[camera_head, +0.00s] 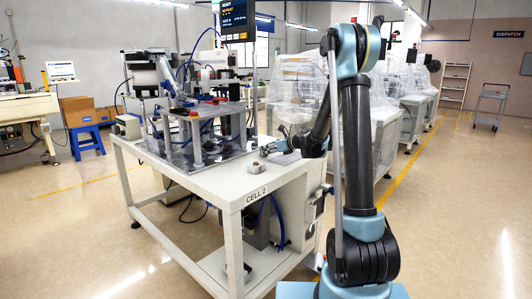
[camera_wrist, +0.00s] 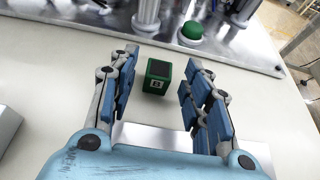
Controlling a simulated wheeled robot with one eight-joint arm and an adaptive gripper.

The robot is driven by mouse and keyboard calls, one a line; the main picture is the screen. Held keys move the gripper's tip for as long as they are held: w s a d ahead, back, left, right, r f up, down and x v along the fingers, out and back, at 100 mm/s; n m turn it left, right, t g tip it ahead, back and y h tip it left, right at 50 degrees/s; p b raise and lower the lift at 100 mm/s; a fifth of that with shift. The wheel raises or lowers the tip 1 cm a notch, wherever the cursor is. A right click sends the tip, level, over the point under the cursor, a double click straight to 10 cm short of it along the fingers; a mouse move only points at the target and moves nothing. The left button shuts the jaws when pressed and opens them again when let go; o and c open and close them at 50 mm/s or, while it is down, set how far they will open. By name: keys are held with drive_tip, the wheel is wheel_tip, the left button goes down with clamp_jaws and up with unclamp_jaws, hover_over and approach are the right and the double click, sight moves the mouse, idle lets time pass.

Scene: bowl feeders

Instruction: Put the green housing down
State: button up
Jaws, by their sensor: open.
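The green housing (camera_wrist: 157,77) is a small dark green block with a dark top and a pale marking on its near face. In the wrist view it stands upright on the white table top (camera_wrist: 55,95), between the two fingers of my gripper (camera_wrist: 159,84). The fingers are open, with a visible gap on each side of the housing. In the head view my gripper (camera_head: 272,147) is low over the right end of the white table (camera_head: 197,180); the housing is too small there to make out surely.
A metal fixture plate (camera_wrist: 110,20) with posts lies just beyond the housing. A green domed part (camera_wrist: 192,31) stands at its edge. A grey block (camera_wrist: 8,124) is at the left edge of the wrist view. The table top between is clear.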

drive_tip(key=v, duration=0.9)
drive_tip(key=shift+d, duration=0.15)
drive_tip(key=shift+s+d+r, duration=0.2)
drive_tip(key=shift+s+d, duration=0.05)
drive_tip(key=shift+s, duration=0.15)
drive_tip(key=shift+s+d+r, duration=0.1)
drive_tip(key=shift+s, duration=0.2)
drive_tip(key=s+d+f+n+g+h, duration=0.1)
drive_tip(key=s+d+n+g+h, duration=0.15)
drive_tip(key=s+n, duration=0.65)
drive_tip(key=s+d+f+n+g+h, duration=0.15)
drive_tip(key=s+d+n, duration=0.3)
drive_tip(key=s, duration=0.95)
drive_tip(key=s+d+f+n+h, duration=0.2)
drive_tip(key=s+d+f+n, duration=0.1)
drive_tip(key=s, duration=0.4)
drive_tip(key=s+d+f+n+g+h, duration=0.1)
drive_tip(key=s+d+f+n+h, duration=0.1)
drive_tip(key=s, duration=0.5)
drive_tip(key=s+d+f+n+g+h, duration=0.1)
drive_tip(key=s+d+f+n+h, duration=0.1)
drive_tip(key=s+d+f+n, duration=0.2)
drive_tip(key=s+d+n, duration=0.2)
drive_tip(key=s+n, duration=0.1)
drive_tip(key=s, duration=0.1)
drive_tip(key=shift+h, duration=0.3)
drive_tip(key=shift+o, duration=0.5)
drive_tip(key=shift+s, duration=0.1)
